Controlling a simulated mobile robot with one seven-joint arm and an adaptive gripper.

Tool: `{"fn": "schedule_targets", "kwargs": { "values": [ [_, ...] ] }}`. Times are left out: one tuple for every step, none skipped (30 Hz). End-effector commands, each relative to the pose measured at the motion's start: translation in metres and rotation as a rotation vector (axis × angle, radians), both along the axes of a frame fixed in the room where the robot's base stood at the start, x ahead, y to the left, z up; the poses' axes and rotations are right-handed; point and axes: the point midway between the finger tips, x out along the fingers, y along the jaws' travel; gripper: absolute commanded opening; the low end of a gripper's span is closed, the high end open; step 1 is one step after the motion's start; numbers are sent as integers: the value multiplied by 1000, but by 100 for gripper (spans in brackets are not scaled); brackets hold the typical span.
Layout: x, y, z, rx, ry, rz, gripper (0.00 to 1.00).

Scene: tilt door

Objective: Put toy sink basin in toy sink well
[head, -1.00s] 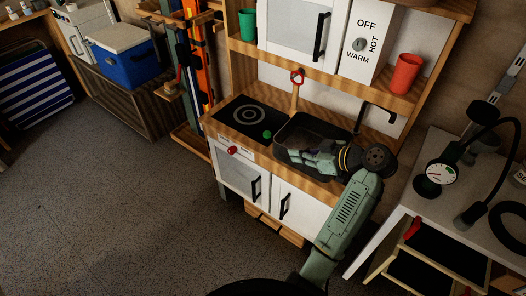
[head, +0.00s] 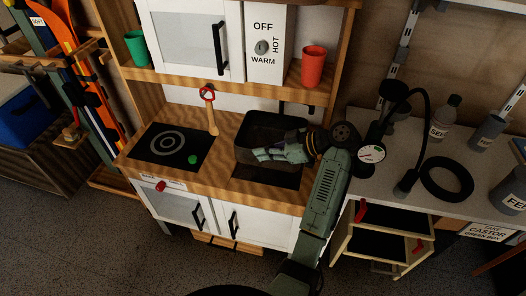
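The toy sink basin (head: 285,123) is a black open tub above the right part of the wooden toy kitchen counter. The toy sink well (head: 266,178) shows as a dark rectangular opening in the counter, in front of and below the basin. The basin sits back from the well's front edge and looks raised above the counter. My green gripper (head: 262,155) reaches in from the right and appears shut on the basin's near side. Its fingertips are small and partly lost against the black wall. The back part of the well is hidden by the basin.
A hob (head: 168,146) with a green knob (head: 193,159) lies left of the basin. A faucet is mostly hidden behind the basin. A shelf above holds a green cup (head: 138,47) and a red cup (head: 313,66). A workbench (head: 460,180) stands right.

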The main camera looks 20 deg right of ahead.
Motion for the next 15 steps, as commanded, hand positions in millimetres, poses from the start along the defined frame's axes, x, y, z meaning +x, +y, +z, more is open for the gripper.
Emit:
{"fn": "schedule_targets", "kwargs": {
  "values": [
    [0, 0, 0, 0, -2, 2, 0],
    [0, 0, 0, 1, 0, 3, 0],
    [1, 0, 0, 3, 1, 6, 0],
    [0, 0, -2, 3, 1, 5, 0],
    [0, 0, -4, 3, 1, 4, 0],
    [0, 0, -6, 3, 1, 4, 0],
    [0, 0, -8, 3, 1, 4, 0],
    [0, 0, -10, 3, 1, 4, 0],
    [0, 0, -14, 3, 1, 4, 0],
    [0, 0, -16, 3, 1, 4, 0],
    [0, 0, -19, 3, 1, 4, 0],
    [0, 0, -23, 3, 1, 4, 0],
    [0, 0, -26, 3, 2, 4, 0],
    [0, 0, -29, 3, 2, 4, 0],
    [0, 0, -33, 3, 1, 3, 0]
  ]
}}
